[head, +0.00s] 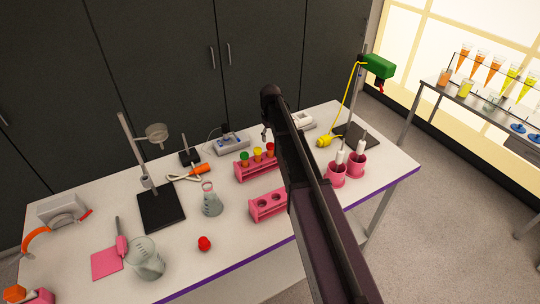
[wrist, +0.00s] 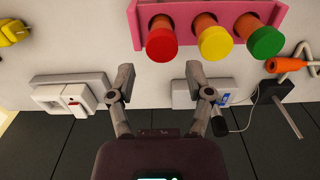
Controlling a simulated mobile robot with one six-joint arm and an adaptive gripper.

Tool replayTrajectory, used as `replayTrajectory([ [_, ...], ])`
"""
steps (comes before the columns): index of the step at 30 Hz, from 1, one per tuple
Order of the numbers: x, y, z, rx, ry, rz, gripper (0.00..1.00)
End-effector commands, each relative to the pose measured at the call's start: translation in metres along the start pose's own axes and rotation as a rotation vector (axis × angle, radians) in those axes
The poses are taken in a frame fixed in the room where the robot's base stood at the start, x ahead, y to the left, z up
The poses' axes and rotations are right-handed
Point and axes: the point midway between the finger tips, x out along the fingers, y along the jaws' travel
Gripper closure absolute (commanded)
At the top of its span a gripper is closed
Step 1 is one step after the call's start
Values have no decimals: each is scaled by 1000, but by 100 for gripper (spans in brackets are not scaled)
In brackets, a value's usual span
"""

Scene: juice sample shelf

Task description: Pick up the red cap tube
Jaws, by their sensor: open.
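The red cap tube (head: 270,149) stands in the back pink rack (head: 243,175), at the right end of a row with a yellow cap tube (head: 257,154) and a green cap tube (head: 244,158). In the wrist view the red cap (wrist: 161,44) is at the left of the row, beside the yellow cap (wrist: 215,43) and the green cap (wrist: 265,43). My gripper (wrist: 158,78) is open and empty, its two fingertips just short of the red cap in the picture and apart from it. In the head view my arm hides most of the gripper.
A second pink rack (head: 266,209) stands in front. A flask (head: 211,202), a beaker (head: 146,262) and a red ball (head: 204,243) are to the left. Two pink cups (head: 337,177) stand right of my arm, near a stand with a green head (head: 379,66). White devices (head: 233,146) lie behind the rack.

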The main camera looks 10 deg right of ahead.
Motion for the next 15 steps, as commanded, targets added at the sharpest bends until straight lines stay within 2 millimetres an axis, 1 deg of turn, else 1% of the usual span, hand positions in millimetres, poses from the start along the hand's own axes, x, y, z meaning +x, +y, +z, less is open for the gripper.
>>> replayTrajectory([
  [5,7,-1,0,0,0,0,34],
  [15,32,-3,1,-1,0,0,34],
])
